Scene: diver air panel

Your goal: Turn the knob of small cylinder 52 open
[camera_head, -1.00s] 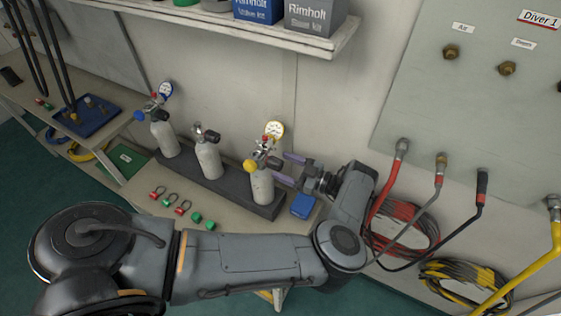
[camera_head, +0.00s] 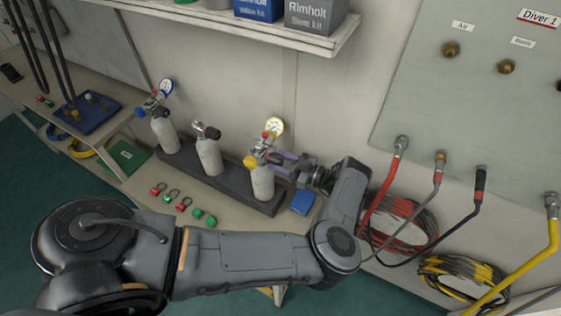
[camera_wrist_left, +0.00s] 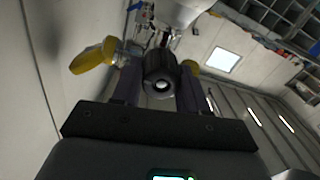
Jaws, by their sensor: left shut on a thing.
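Three small grey cylinders stand in a row in a dark rack (camera_head: 233,190); no number is readable on them. The right cylinder (camera_head: 262,184) has a valve with a yellow part (camera_head: 250,162) and a white-faced gauge (camera_head: 274,126). My left gripper (camera_head: 278,163) reaches its valve from the right. In the left wrist view, the gripper (camera_wrist_left: 160,88) is shut on a round black knob (camera_wrist_left: 160,80), with a finger on each side. The middle cylinder (camera_head: 209,157) has a black knob, and the left cylinder (camera_head: 165,135) has a blue-rimmed gauge. My right gripper is not in view.
A blue box (camera_head: 303,202) lies on the bench right of the rack. Red and green shackles and fittings (camera_head: 183,204) lie in front. A shelf (camera_head: 310,42) with kit boxes hangs above. Hoses (camera_head: 380,190) hang from the panel (camera_head: 450,110) at the right.

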